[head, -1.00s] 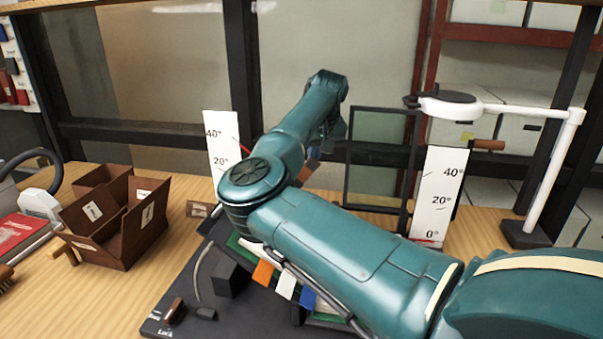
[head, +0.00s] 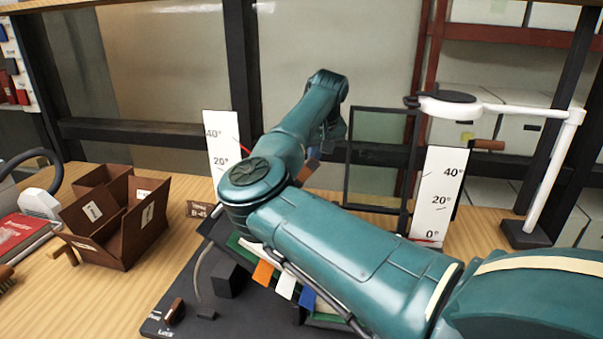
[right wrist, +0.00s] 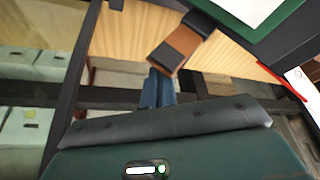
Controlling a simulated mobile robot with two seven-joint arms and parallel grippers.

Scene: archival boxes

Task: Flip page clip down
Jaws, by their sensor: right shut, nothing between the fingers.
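What looks like the page clip, a brown leather-like tab with a dark end (right wrist: 180,50), sticks out from a dark bar in the right wrist view. A brown tab, probably the same one, shows partly behind my arm in the head view (head: 308,170). My right gripper (right wrist: 158,90) is shut and empty, its blue fingers close to the tab's brown end in the picture; I cannot tell whether they touch. In the head view my right gripper (head: 334,132) is mostly hidden by its wrist. A green-and-white sheet or cover (right wrist: 250,15) lies beside the tab. My left gripper is out of view.
A dark base (head: 240,310) with colored tabs is largely covered by my right arm. Angle scales stand left (head: 222,150) and right (head: 438,195), with a dark upright frame (head: 350,160) between. A white lamp (head: 555,160) stands right, brown boxes (head: 118,235) left.

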